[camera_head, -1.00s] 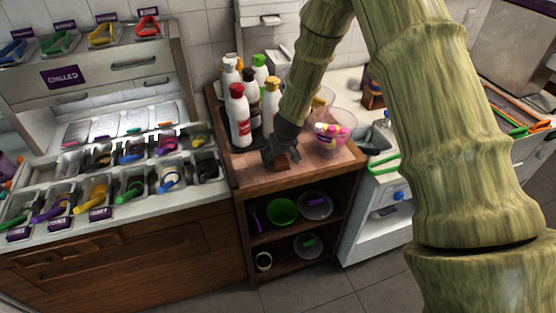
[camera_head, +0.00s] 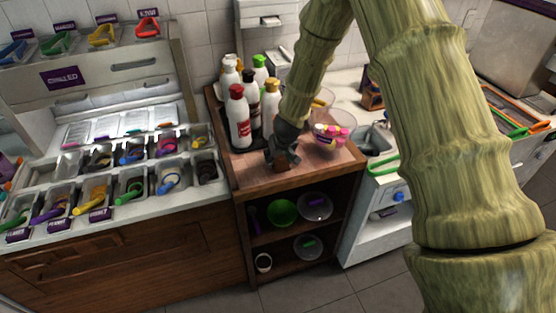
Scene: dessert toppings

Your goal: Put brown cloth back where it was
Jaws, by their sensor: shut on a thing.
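My gripper (camera_head: 281,158) is low over the top of the wooden cart (camera_head: 262,181), between the bottles and the bowl of sweets. It is shut on the brown cloth (camera_head: 283,164), a small dark brown patch at the fingertips. The cloth is mostly hidden by the gripper and is close to the cart top; I cannot tell whether it touches it.
Several bottles, one a red-capped bottle (camera_head: 238,118), stand on the cart behind and left of my gripper. A clear bowl of pink and yellow sweets (camera_head: 331,133) is close on the right. Topping bins (camera_head: 131,188) fill the left counter. The cart's front top is clear.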

